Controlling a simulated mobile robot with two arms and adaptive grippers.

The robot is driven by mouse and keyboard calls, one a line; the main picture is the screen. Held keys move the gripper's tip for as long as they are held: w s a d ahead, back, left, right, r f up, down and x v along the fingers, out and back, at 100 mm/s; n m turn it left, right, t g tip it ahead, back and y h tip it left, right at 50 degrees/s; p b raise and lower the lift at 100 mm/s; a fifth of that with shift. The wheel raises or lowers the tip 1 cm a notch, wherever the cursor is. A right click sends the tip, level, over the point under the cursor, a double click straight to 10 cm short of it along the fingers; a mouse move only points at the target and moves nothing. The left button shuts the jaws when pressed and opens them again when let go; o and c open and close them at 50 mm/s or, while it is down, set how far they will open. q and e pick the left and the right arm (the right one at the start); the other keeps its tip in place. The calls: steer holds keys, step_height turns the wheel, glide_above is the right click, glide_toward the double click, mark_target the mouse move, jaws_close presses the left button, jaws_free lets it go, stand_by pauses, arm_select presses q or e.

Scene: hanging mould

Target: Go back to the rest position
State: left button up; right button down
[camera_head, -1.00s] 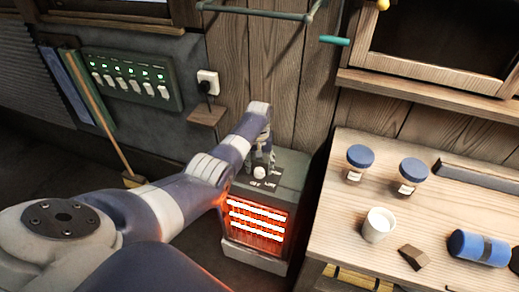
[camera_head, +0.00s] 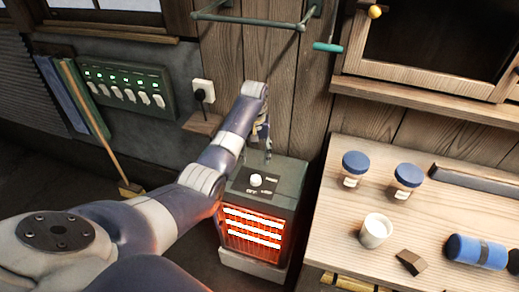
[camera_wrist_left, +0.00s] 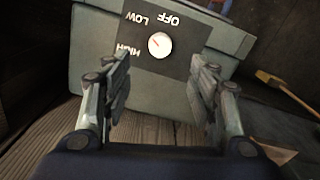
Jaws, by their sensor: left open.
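My left gripper (camera_head: 256,150) is above the back of a grey-green heater, pointing down. In the left wrist view its two fingers (camera_wrist_left: 160,95) are apart with nothing between them. The heater (camera_head: 285,190) stands on the floor against the wooden wall, its front bars glowing orange. On its top is a white knob (camera_head: 256,180) on a dark plate, which also shows in the left wrist view (camera_wrist_left: 160,45) with HIGH, LOW and OFF around it. The fingers are apart from the knob. My right gripper is not in view.
A wooden workbench (camera_head: 340,220) at the right holds two blue-lidded jars (camera_head: 355,168), a white cup (camera_head: 375,231), a brown block (camera_head: 411,262) and a blue roll (camera_head: 476,251).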

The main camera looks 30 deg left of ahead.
arm_select(q)
steer(key=s+d+f+m+t, duration=0.1)
steer(key=s+d+f, duration=0.2)
steer(key=s, duration=0.2)
steer(key=s+d+f+m+y, duration=0.1)
steer(key=s+d+f+m, duration=0.15)
steer(key=s, duration=0.35)
steer(key=s+d+f+m+t, duration=0.1)
steer(key=s+d+f, duration=0.1)
steer(key=s+f, duration=0.25)
steer(key=s+d+r+m+t, duration=0.1)
steer(key=s+d+r, duration=0.15)
steer(key=s, duration=0.35)
steer(key=s+d+r+m+h, duration=0.1)
steer(key=s+d+r, duration=0.1)
steer(key=s+d, duration=0.35)
steer(key=s+d+r+m+t, duration=0.1)
steer(key=s+r, duration=0.2)
steer(key=s, duration=0.4)
step_height(320, 180, down, 28)
steer(key=s+g, duration=0.2)
steer(key=s+a+f+g+b, duration=0.1)
steer(key=s+a+f, duration=0.1)
steer(key=s+f, duration=1.4)
steer(key=shift+s+a+f+b, duration=0.2)
steer(key=shift+s+a+b, duration=0.05)
steer(key=shift+a+b, duration=0.05)
